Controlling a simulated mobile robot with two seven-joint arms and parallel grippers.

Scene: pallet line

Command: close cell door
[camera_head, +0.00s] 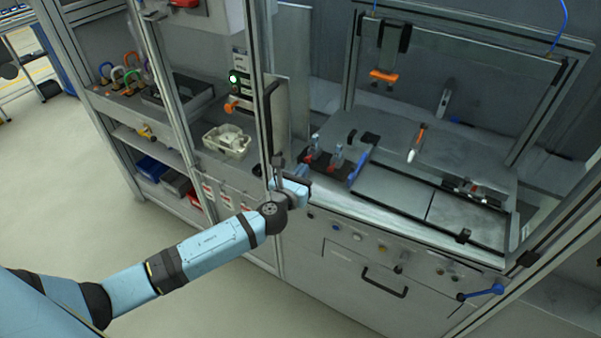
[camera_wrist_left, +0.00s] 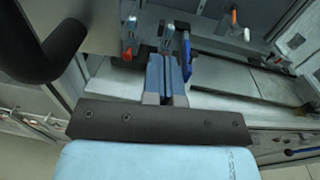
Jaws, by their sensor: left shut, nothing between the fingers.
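The cell door appears to be the clear framed panel at the left of the cell, with its dark upright frame (camera_head: 263,90) standing beside the opening. The cell front is open, and its worktop shows. A black door handle (camera_head: 277,170) sits low on that upright. In the left wrist view a thick black curved bar, likely this handle (camera_wrist_left: 38,55), fills the upper left. My left gripper (camera_head: 303,181) is just right of the handle at the cell's front edge. Its blue fingers (camera_wrist_left: 168,75) are together and empty. I cannot tell whether the gripper touches the door. My right gripper is not in view.
Inside the cell are small bottles on a dark rack (camera_head: 327,163), an orange-handled tool (camera_head: 417,142) and a grey plate (camera_head: 390,190). A blue lever (camera_head: 483,292) sticks out at lower right. A drawer handle (camera_head: 384,284) is below. Shelves with a white basket (camera_head: 227,141) stand left. Floor at left is clear.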

